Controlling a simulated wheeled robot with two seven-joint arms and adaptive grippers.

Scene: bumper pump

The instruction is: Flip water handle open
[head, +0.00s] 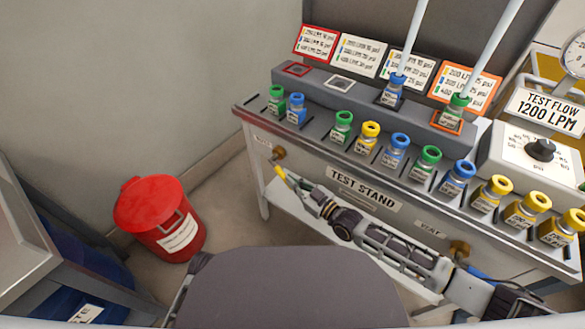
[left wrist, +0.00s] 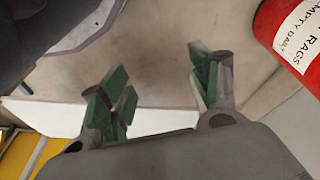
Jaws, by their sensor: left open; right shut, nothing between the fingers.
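The test stand (head: 300,155) has a brass valve (head: 279,153) at the left end of its front, beside a small label too blurred to read. A thin yellow handle-like piece (head: 281,173) shows just below this valve. My right gripper (head: 298,184) is shut, with its tips at the lower end of the yellow piece. I cannot tell whether they touch it. My left gripper (left wrist: 160,78) is open and empty in the left wrist view, with green finger pads above the floor. It is not visible in the head view.
A second brass valve (head: 459,248) is by the VENT label at right, near my right arm. Colored bottles (head: 370,135) line the stand top. A red bin (head: 160,218) stands on the floor at left; it also shows in the left wrist view (left wrist: 295,35). Floor between is clear.

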